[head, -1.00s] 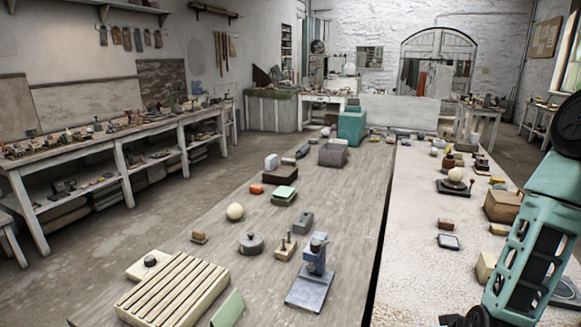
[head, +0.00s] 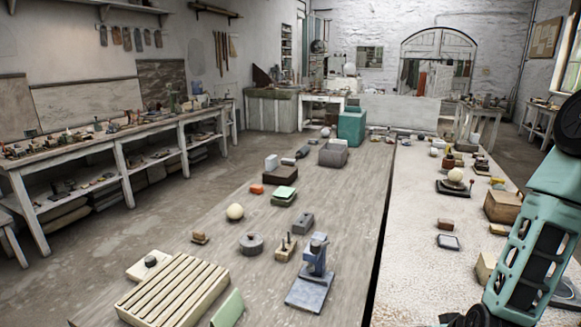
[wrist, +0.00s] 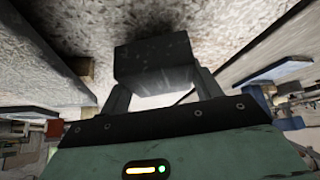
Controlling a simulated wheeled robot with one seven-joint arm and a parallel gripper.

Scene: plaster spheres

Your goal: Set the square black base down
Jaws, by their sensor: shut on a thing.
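The square black base (wrist: 155,62) is in my gripper in the wrist view. It shows as a plain dark block with a paler lower face. My gripper (wrist: 160,82) is shut on it, with one finger on each side. A mottled pale surface (wrist: 60,65) lies beyond the base, with a dark shadow across it. I cannot tell whether the base touches that surface. The head view shows my teal arm at the right edge, but not the held base or the fingertips.
In the head view, the pale right-hand tabletop (head: 415,285) has bare room at its near left. A grey-topped block (head: 448,242), a brown block (head: 445,224), a wooden box (head: 502,207) and a cream ball (head: 455,175) on a dark stand are there. A dark gap separates the grey-brown table (head: 345,215).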

